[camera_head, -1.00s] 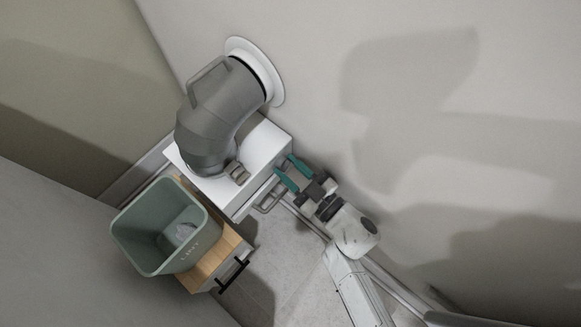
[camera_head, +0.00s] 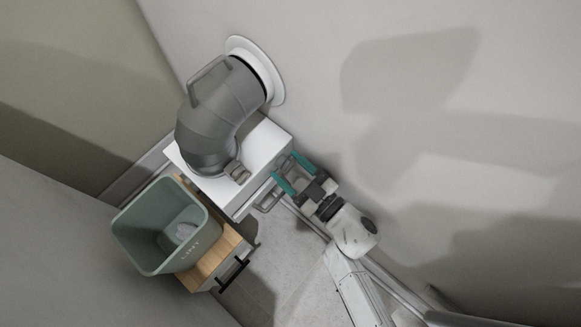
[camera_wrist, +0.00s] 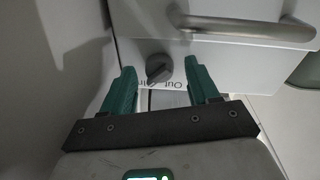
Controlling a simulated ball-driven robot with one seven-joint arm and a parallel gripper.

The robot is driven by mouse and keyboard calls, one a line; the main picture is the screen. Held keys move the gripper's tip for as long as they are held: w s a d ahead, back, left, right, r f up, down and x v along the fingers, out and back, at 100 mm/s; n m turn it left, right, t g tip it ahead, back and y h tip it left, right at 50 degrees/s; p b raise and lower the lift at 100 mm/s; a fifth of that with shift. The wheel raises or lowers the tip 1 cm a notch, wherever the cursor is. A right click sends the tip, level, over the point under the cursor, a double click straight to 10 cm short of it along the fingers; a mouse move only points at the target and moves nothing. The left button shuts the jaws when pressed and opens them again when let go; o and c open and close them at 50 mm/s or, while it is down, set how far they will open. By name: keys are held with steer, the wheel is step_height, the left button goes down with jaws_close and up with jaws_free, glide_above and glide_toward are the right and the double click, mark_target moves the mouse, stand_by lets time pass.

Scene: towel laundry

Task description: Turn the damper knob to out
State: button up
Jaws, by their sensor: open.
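The damper knob (camera_wrist: 158,68) is small, round and dark, on the white front panel in the wrist view. In the head view my gripper (camera_head: 292,172) is at the right side of the white unit (camera_head: 262,145); the knob is hidden there.
A grey bar handle (camera_wrist: 250,28) crosses the panel near the knob. A thick grey duct (camera_head: 215,115) rises from the unit to a white wall ring (camera_head: 270,75). A green bin (camera_head: 128,232) stands on a wooden-topped cabinet (camera_head: 232,246) in front. The wall is close to my gripper.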

steer(key=p+v, duration=0.2)
steer(key=v, duration=0.8)
steer(key=shift+s+d, duration=0.25)
steer(key=shift+d, duration=0.1)
steer(key=shift+c, duration=0.3)
